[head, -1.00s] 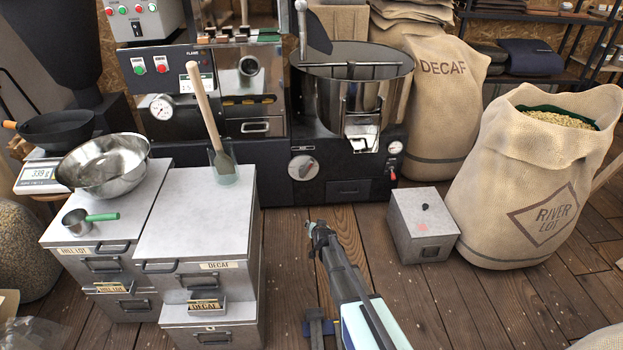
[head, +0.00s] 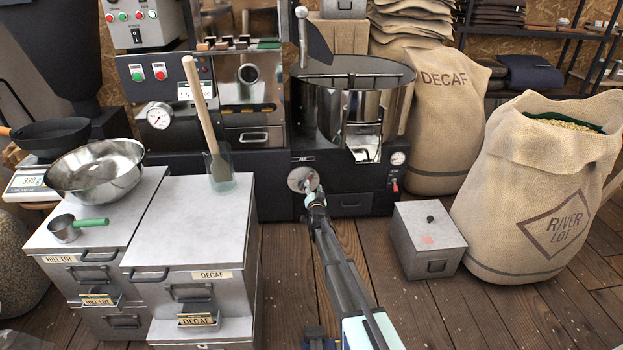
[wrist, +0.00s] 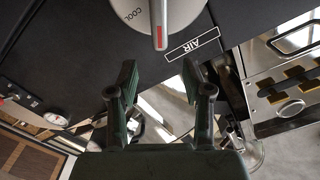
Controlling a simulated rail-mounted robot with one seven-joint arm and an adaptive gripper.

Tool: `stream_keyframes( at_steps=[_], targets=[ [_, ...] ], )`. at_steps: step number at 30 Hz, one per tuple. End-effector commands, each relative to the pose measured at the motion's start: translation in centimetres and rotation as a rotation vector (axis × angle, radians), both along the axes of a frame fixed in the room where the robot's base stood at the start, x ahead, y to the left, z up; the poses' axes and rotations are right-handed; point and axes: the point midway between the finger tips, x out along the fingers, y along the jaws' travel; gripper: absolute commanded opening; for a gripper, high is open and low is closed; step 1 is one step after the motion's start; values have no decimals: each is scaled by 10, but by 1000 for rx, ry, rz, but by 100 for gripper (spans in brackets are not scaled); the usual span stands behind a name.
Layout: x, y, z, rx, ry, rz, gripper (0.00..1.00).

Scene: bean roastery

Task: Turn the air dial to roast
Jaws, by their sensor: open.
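The air dial (head: 299,178) is a round silver knob on the black front panel of the roaster, below the drum. In the wrist view the dial (wrist: 183,18) is cut off by the top edge. A red pointer mark (wrist: 159,37) shows on its grip bar, with COOL printed on the face at the left. The AIR label (wrist: 193,44) appears upside down beside it. No roast marking is visible. My gripper (wrist: 157,70) is open and empty, its fingers spread below the dial in the wrist view. In the head view my gripper (head: 313,194) is close to the dial; contact cannot be told.
A metal box (head: 428,241) stands on the floor to the right, beside the River Lot sack (head: 530,190). The decaf bin (head: 192,230) stands to the left, with a jar and wooden paddle (head: 199,105) on top.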

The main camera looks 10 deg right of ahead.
Motion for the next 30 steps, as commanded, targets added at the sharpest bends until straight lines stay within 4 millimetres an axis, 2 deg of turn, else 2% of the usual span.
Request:
stream_keyframes(
  at_steps=[1, 6, 13, 19, 29, 30],
  targets=[
    [15, -1, -3, 0, -2, 0, 50],
    [48, -3, -4, 0, -1, -1, 50],
    [82, -5, -3, -1, 0, 0, 50],
    [95, -6, -1, -1, 0, 0, 50],
    [97, -6, 0, -1, 0, 0, 50],
    [97, -6, 0, -1, 0, 0, 39]
  ],
)
